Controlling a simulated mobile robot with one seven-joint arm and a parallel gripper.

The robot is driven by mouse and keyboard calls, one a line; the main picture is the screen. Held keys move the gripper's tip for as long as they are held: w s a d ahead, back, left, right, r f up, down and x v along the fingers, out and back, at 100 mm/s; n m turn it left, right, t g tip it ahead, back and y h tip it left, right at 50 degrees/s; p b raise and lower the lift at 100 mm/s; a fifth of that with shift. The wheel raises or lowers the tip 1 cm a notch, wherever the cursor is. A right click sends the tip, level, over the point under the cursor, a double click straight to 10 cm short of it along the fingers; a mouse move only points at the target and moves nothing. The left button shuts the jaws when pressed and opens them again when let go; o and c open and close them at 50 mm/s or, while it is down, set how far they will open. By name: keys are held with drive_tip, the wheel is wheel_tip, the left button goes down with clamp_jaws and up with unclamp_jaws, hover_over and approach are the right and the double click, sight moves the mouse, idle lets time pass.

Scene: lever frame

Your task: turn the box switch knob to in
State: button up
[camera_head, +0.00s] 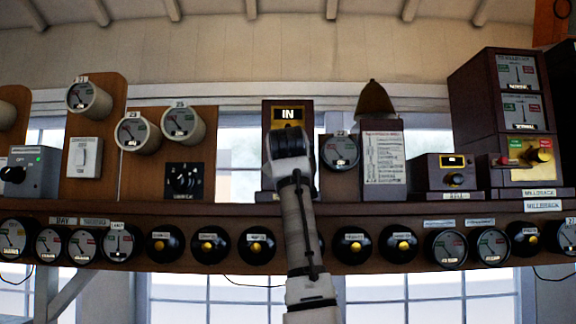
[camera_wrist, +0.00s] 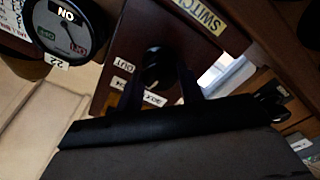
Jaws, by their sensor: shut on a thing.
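The box switch (camera_head: 277,107) is a dark wooden box on the shelf, with a yellow-edged window reading "IN" at its top. My gripper (camera_head: 288,142) is in front of it and hides its middle and lower part in the head view. In the wrist view the box face (camera_wrist: 118,45) appears tilted, with "OUT" and "SWITCH" labels. Its black knob (camera_wrist: 156,62) sits between the two dark fingers of my gripper (camera_wrist: 160,88), which are shut on it. The knob's exact angle is too dark to tell.
A panel with a black rotary switch (camera_head: 184,180) is to the left. A row of dials and black knobs (camera_head: 257,246) runs below the shelf.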

drive_tip(key=shift+n, duration=1)
drive_tip(key=o, duration=1)
drive_tip(key=shift+s, duration=0.1)
drive_tip(key=shift+s+b, duration=3.35)
drive_tip(key=shift+s, duration=3.55)
